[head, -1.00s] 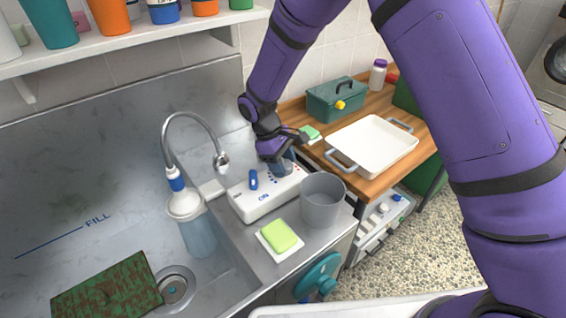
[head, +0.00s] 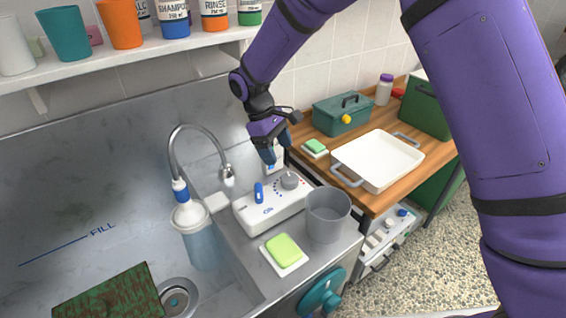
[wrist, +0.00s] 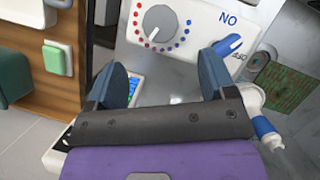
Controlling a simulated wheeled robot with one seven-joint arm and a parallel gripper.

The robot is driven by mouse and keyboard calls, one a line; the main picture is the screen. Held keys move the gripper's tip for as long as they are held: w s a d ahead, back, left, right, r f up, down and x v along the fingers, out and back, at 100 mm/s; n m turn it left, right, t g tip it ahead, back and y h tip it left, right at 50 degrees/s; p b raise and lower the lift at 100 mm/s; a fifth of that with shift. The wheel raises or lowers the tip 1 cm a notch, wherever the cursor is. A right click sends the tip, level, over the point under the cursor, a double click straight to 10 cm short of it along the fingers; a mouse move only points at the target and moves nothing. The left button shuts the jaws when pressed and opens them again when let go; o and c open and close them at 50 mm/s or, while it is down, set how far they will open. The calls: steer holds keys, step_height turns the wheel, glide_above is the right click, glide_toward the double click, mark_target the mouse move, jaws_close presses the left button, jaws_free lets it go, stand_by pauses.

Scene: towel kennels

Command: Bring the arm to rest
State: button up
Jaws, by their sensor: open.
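My gripper (head: 268,155) is at the end of my purple arm in the head view, raised above and behind the white control box. Its two blue-grey fingers stand apart in the wrist view (wrist: 165,85), with nothing held between them. The white control box (head: 268,211) has a grey knob (head: 289,180) with red and blue dots and a blue lever (head: 258,193). The knob also shows in the wrist view (wrist: 160,23), beyond the fingers and apart from them.
A grey bin (head: 327,214) and a green sponge on a white dish (head: 284,250) stand in front of the box. The faucet (head: 173,150) and a bottle (head: 197,235) are at left. A white tray (head: 377,160) and teal toolbox (head: 341,116) sit on the wooden counter. A shelf (head: 120,55) hangs above.

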steer(key=shift+v, duration=0.9)
steer(key=s+d+r+m+t+y, duration=0.1)
steer(key=s+d+r+m, duration=0.25)
steer(key=d+r, duration=0.6)
steer(key=s+d+r+m+t+y, duration=0.2)
steer(key=s+d+r, duration=0.3)
steer(key=d+r, duration=0.45)
steer(key=s+d+r+m+t, duration=0.2)
steer(key=s+d, duration=0.4)
steer(key=s, duration=0.4)
steer(key=s+d+r+m+t, duration=0.2)
steer(key=s+d+m, duration=0.2)
steer(key=s, duration=0.6)
steer(key=shift+d+r+m+t+y, duration=0.15)
steer(key=shift+d+m+t+y, duration=0.2)
steer(key=shift+d, duration=0.55)
